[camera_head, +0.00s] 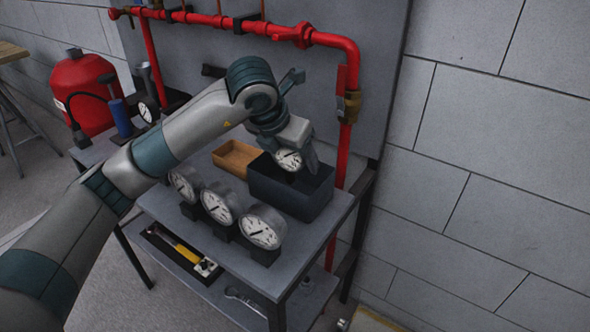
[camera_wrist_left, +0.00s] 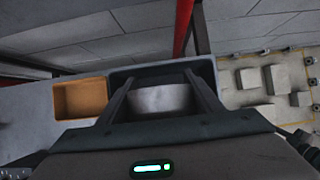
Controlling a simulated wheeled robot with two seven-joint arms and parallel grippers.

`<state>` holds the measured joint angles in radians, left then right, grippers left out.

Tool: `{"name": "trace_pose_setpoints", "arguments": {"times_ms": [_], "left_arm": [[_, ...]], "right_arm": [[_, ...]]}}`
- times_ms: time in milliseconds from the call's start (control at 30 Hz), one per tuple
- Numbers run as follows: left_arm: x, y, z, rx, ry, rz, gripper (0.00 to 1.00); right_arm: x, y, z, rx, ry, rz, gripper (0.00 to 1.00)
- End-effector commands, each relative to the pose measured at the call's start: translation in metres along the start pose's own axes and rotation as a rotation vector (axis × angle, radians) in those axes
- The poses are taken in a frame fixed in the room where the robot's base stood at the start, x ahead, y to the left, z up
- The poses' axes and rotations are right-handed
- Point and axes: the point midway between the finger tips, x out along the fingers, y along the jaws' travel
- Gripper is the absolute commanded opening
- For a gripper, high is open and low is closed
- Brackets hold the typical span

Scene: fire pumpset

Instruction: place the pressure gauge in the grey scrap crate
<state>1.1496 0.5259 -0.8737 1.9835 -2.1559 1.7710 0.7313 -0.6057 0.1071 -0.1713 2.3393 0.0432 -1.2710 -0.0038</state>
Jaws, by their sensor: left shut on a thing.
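A round pressure gauge (camera_head: 289,160) with a white dial is held in my left gripper (camera_head: 297,160). In the left wrist view the gauge (camera_wrist_left: 160,101) shows as a grey drum between the two fingers (camera_wrist_left: 162,98). The grey scrap crate (camera_head: 290,195) stands at the right end of the bench, dark inside. The gauge is over the crate's opening, near its far left part. In the left wrist view the crate (camera_wrist_left: 205,68) lies behind and around the gauge. How far the gauge is above the crate floor I cannot tell. My right gripper is not in view.
An orange-brown tray (camera_head: 237,158) sits left of the crate. Three gauges on black stands (camera_head: 220,204) line the front edge of the bench (camera_head: 222,249). Red pipes (camera_head: 347,115) rise behind and right. A red tank (camera_head: 82,92) stands at left.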

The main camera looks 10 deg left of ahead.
Motion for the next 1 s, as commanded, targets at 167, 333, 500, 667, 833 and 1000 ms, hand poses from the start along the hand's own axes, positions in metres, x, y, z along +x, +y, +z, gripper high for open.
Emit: {"name": "trace_pose_setpoints", "arguments": {"times_ms": [167,333,500,667,833,1000], "left_arm": [[0.008,0.000,-0.005,0.000,0.000,0.000,0.31],[0.026,0.000,-0.015,0.000,0.001,0.000,0.31],[0.032,0.000,-0.018,0.001,-0.001,0.000,0.31],[0.032,0.000,-0.018,0.001,-0.001,0.000,0.31],[0.034,0.000,-0.019,0.001,-0.001,0.000,0.31],[0.035,0.000,-0.020,0.001,0.000,0.000,0.74]], "right_arm": [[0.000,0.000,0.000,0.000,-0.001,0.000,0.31],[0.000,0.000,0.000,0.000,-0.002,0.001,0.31],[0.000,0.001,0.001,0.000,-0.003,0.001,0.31],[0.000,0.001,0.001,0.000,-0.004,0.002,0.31],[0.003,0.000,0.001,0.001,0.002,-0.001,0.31],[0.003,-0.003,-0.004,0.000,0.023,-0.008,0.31]]}}
